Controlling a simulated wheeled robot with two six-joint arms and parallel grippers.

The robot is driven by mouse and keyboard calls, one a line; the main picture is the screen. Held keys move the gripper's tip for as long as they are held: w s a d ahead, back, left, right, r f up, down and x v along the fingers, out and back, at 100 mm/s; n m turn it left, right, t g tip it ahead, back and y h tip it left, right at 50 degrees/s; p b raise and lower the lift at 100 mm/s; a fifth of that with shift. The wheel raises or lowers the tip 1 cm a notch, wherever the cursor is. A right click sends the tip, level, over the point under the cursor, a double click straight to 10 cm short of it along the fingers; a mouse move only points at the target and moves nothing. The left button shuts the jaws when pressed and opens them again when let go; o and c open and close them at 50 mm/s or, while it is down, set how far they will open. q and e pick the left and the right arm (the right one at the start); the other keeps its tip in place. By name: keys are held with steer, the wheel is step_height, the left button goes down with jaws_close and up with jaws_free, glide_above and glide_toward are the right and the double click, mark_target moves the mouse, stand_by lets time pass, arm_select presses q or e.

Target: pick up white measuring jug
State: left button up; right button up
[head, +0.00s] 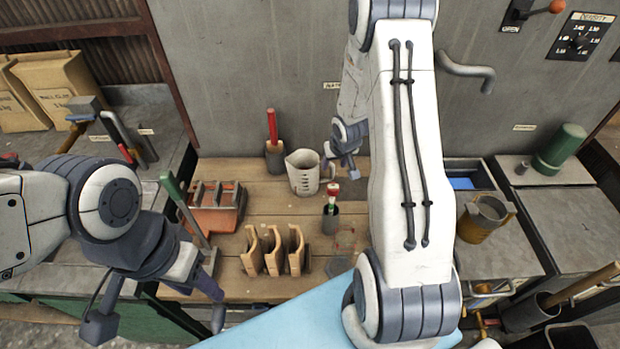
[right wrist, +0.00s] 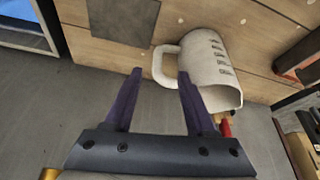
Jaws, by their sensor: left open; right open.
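The white measuring jug (head: 303,174) stands upright on the wooden worktop near the back wall, its handle toward the right in the head view. It also shows in the right wrist view (right wrist: 212,75), with its handle (right wrist: 160,66) appearing between the fingertips. My right gripper (head: 341,162) is open just right of the jug in the head view. In the right wrist view my right gripper (right wrist: 160,73) has its fingers apart on either side of the handle; whether they touch it I cannot tell. My left gripper (head: 212,277) is open and empty at lower left, away from the jug.
A red-handled tool in a holder (head: 274,153) stands left of the jug. A dark cup with a red-topped item (head: 330,218) is in front. An orange box (head: 215,207) and wooden pieces (head: 273,252) stand nearer. Bare worktop lies around the jug.

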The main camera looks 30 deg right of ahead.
mark_target(333, 167)
steer(key=b+x, duration=0.2)
steer(key=x, duration=0.5)
steer(key=shift+d+r+b, duration=0.1)
steer(key=shift+d+b, duration=0.1)
steer(key=shift+b, duration=0.2)
jaws_close()
steer(key=shift+w+r, duration=0.15)
stand_by(0.8)
